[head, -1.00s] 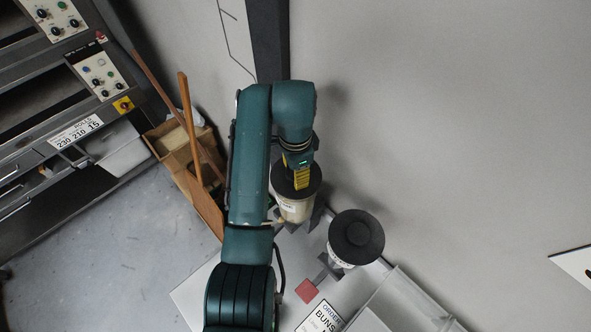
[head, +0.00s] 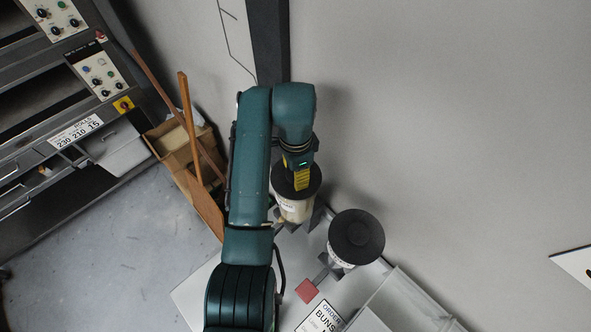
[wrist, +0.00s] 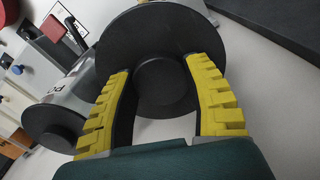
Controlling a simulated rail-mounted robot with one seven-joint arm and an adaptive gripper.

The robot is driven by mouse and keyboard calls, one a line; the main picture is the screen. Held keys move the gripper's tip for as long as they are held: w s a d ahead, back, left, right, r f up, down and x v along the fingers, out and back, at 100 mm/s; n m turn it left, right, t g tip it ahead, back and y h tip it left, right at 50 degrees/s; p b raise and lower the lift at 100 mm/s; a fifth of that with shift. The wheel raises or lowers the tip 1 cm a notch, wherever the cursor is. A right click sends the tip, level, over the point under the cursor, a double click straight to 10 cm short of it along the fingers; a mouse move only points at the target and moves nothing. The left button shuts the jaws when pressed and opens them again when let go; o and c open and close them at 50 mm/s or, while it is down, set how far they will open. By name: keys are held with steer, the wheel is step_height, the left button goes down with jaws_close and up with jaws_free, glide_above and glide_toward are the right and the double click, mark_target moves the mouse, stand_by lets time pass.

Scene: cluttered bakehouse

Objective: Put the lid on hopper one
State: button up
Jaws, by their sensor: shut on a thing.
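My gripper (head: 302,184) points down at the pale hopper (head: 293,210) beside the wall. It is shut on the knob of a round black lid (head: 281,182), which also shows large between the yellow fingers (wrist: 160,69) in the wrist view, where its broad disc (wrist: 150,30) is plain. The lid is over the hopper's top and looks roughly level. I cannot tell whether it touches the rim. The hopper's label is too small to read, and my fingers and the lid hide its mouth.
A second hopper (head: 343,262) with a black lid (head: 356,237) stands close on the right. A red square (head: 306,291), an order sign (head: 322,319) and a pale bin (head: 408,300) are nearer. Wooden handles and a cardboard box (head: 172,146) stand left.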

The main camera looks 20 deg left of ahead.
steer(key=shift+f, duration=0.7)
steer(key=o, duration=1.5)
steer(key=shift+r, duration=0.1)
steer(key=shift+r, duration=3.9)
